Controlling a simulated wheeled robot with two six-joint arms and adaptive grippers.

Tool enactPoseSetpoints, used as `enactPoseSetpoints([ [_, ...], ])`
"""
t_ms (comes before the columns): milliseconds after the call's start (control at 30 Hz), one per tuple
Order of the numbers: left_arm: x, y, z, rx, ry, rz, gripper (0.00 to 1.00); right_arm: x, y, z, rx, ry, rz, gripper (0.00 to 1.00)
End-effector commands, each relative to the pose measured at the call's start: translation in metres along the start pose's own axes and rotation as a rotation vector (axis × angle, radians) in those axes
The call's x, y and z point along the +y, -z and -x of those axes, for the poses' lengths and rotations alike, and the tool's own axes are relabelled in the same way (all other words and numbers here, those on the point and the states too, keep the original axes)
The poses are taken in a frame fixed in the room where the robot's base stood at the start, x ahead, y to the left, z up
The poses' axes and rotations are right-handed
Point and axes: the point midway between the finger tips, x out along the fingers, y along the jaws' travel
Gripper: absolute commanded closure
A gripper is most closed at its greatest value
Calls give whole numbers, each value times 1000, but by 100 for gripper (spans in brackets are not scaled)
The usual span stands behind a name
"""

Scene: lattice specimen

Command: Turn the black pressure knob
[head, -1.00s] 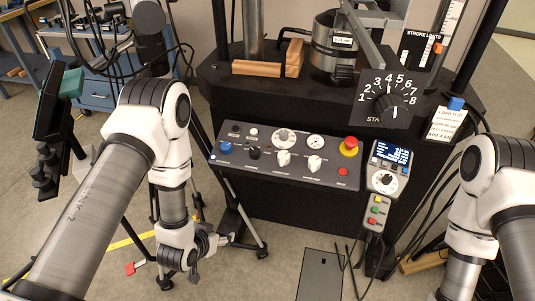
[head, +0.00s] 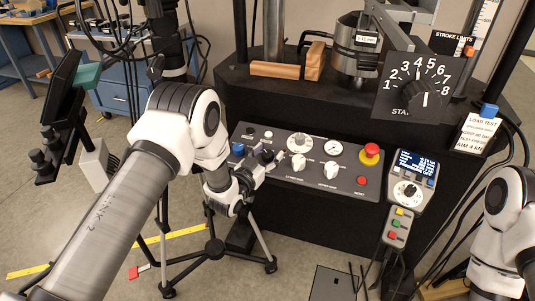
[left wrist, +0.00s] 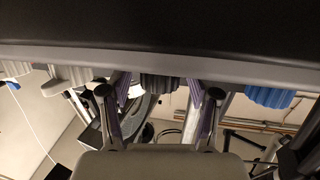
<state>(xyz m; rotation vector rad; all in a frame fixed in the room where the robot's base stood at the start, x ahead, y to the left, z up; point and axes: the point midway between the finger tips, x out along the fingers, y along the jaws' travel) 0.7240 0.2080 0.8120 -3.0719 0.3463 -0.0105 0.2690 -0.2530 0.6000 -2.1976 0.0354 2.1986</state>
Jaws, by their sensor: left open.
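The black knob (left wrist: 160,83) shows in the left wrist view, ribbed and dark, at the panel's edge between my two fingers. My left gripper (left wrist: 161,98) is open, with one finger on each side of it. A gap shows on both sides, and I cannot tell contact. In the head view my left gripper (head: 263,157) is at the left part of the grey control panel (head: 345,184), where it mostly covers the black knob. The blue knob (head: 237,149) is just left of it. My right arm is at the right edge, its gripper out of frame.
White knobs (head: 298,163), a gauge (head: 333,148), and a red emergency button (head: 370,153) sit right of my gripper. A handheld controller (head: 408,190) hangs beside the panel. A large black dial (head: 425,100) is above. A tripod (head: 215,252) stands below.

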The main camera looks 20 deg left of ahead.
Motion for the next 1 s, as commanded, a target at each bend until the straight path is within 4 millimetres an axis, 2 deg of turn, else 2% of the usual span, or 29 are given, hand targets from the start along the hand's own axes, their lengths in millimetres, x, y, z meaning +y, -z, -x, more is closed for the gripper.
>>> enactPoseSetpoints([
  [133,0,0,0,-1,0,0,38,0,0,0,0,0,0,100],
  [167,0,0,0,-1,0,0,42,0,0,0,0,0,0,100],
  [300,0,0,0,-1,0,0,91,0,0,0,0,0,0,100],
  [333,0,0,0,-1,0,0,99,0,0,0,0,0,0,100],
  [667,-1,-1,0,-1,-19,-5,99,0,0,-2,0,0,0,100],
  [1000,-2,-2,0,0,-183,-49,99,0,0,-11,0,0,0,100],
])
